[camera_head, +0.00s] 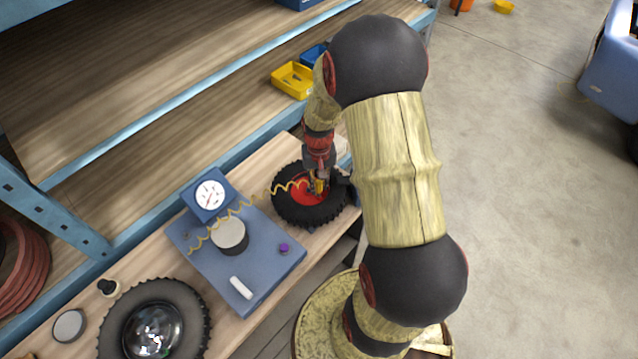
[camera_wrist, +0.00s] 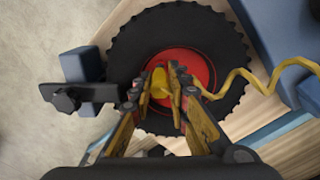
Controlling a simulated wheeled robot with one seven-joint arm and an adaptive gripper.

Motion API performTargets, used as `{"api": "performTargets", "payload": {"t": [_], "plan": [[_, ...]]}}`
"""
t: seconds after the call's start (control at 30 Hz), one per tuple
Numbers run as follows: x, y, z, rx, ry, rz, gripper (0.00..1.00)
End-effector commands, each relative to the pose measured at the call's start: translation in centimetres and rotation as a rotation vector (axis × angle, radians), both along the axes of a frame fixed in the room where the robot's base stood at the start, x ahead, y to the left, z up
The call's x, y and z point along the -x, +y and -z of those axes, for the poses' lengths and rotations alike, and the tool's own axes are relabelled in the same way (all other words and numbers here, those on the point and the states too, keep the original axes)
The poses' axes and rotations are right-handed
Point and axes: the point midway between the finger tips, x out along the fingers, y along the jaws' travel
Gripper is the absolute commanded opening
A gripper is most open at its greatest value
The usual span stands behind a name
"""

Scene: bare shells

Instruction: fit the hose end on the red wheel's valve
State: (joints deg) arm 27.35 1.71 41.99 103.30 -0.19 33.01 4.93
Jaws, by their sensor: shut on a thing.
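The red wheel (camera_head: 308,197) lies flat on the wooden bench, a black knobbly tyre around a red hub. In the wrist view the red wheel (camera_wrist: 213,65) fills the middle. My gripper (camera_head: 320,185) is over the hub. In the wrist view my gripper (camera_wrist: 166,75) is shut on the yellow hose end (camera_wrist: 159,84), which is between its fingertips. The yellow coiled hose (camera_wrist: 236,78) runs off to the right there, and in the head view the hose (camera_head: 228,214) leads to the blue pump unit. The valve is hidden by the fingers, so I cannot tell whether the hose end touches it.
The blue pump unit (camera_head: 265,265) with a white gauge (camera_head: 209,195) stands left of the red wheel. A second wheel (camera_head: 180,292) with a shiny hub lies at the front left. A black clamp (camera_wrist: 75,95) sits beside the tyre. A yellow bin (camera_head: 292,80) is on the shelf behind.

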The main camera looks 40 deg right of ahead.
Motion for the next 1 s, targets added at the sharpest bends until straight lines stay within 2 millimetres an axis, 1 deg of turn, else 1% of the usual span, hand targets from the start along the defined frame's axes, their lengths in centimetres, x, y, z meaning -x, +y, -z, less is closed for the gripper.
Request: {"api": "performTargets", "payload": {"t": [0.5,1.0], "plan": [[0.0,0.0,1.2,0.0,0.0,0.0,0.0],[0.0,0.0,1.2,0.0,0.0,0.0,0.0]]}}
